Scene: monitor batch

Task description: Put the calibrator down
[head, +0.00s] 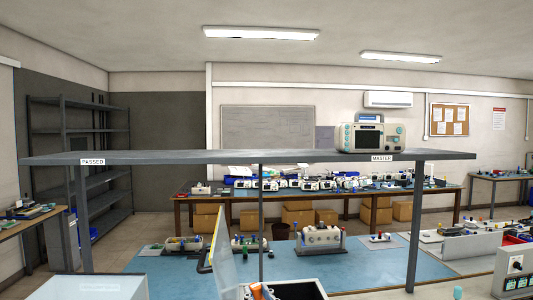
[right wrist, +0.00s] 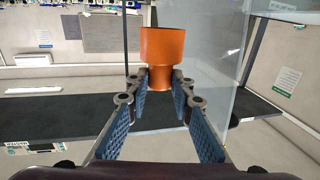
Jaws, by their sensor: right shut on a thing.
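My right gripper (right wrist: 160,92) shows in the right wrist view. Its two blue-padded fingers are closed on the narrow neck of an orange stepped cylinder, which I take to be the calibrator (right wrist: 165,45). Its wider end points away from the palm, and the fingers hide part of the neck. My left gripper is in neither view.
A clear upright panel (right wrist: 208,70) stands close to the right of the calibrator; it also shows in the head view (head: 224,262). A raised grey shelf (head: 250,157), labelled PASSED and MASTER, crosses ahead with a cream instrument (head: 371,137) on its right. A blue mat (head: 185,278) lies below.

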